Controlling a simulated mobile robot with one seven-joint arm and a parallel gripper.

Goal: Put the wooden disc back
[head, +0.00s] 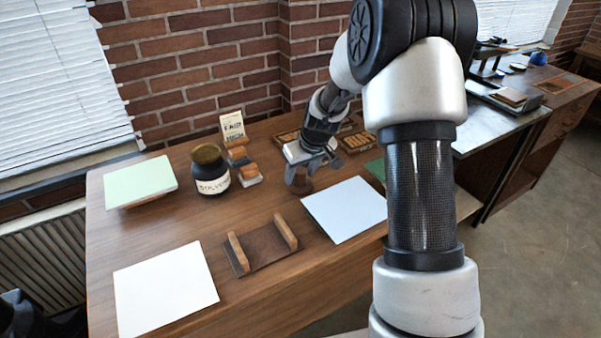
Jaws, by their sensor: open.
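A small round brown thing (300,184), which looks like the wooden disc, is on the brown table just below my gripper (311,169). My gripper points down over it with its jaws apart. The gripper partly hides the thing, so I cannot tell whether the jaws are around it or above it. A black jar (212,181) with a pale label and a round brown top (207,154) stands upright to the left. A dark wooden base (264,250) with two upright wooden rails stands in front, with nothing between the rails.
The wooden table (235,290) holds a white sheet (165,290), a pale blue sheet (345,209) and a pale green pad (140,182). Small blocks and a card (232,126) stand right of the jar. Lettered wooden trays (356,142) lie behind my gripper, near the brick wall.

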